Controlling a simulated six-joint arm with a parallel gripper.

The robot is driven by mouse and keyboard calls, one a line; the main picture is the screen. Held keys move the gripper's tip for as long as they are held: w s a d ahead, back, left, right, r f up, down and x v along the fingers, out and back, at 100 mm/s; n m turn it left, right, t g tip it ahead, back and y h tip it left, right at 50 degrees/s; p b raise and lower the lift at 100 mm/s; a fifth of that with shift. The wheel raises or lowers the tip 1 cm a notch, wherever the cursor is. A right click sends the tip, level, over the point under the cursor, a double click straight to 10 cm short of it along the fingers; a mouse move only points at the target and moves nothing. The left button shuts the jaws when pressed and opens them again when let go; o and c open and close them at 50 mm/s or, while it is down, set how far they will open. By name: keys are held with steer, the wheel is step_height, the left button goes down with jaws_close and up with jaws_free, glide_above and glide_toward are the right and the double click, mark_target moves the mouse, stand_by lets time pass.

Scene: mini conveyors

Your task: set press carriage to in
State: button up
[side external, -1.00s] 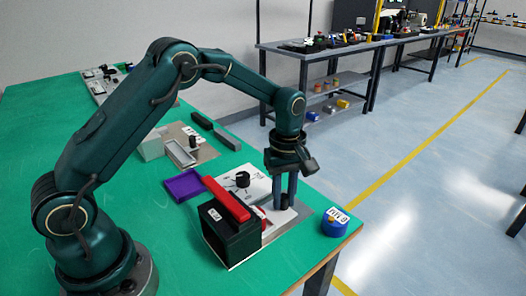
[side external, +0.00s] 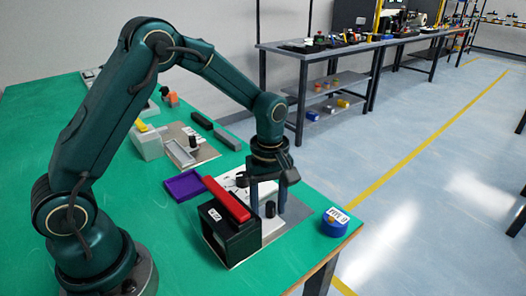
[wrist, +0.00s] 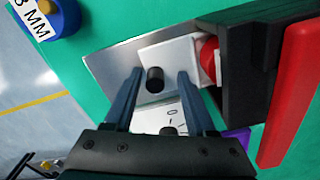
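The press (side external: 232,235) is a black box with a red lever (side external: 228,200) on top; it also shows in the wrist view (wrist: 248,70). Its carriage is a white block (wrist: 178,48) with an upright black knob (wrist: 155,79), lying on a grey metal plate (wrist: 105,68). A red round part (wrist: 208,58) sits at the carriage's end beside the press. The knob also shows in the side view (side external: 270,209). My gripper (wrist: 160,72) is open, its two fingers either side of the knob with gaps visible; it also shows in the side view (side external: 269,205).
A white panel with a dial (wrist: 168,131) lies beside the carriage. A blue labelled cylinder (side external: 335,222) stands near the table corner. A purple tray (side external: 186,186) lies behind the press. Further back are a grey fixture (side external: 150,146) and dark bars (side external: 228,139).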

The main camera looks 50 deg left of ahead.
steer(key=shift+w+r, duration=0.1)
steer(key=shift+r, duration=2.5)
steer(key=shift+r, duration=0.25)
steer(key=s+r+m+t, duration=0.35)
steer(key=s+r, duration=0.25)
steer(key=r, duration=0.5)
steer(key=s+f+m+t, duration=0.2)
steer(key=s+m, duration=0.7)
steer(key=m, duration=0.1)
steer(key=shift+s+f, duration=0.15)
steer(key=shift+f, duration=0.05)
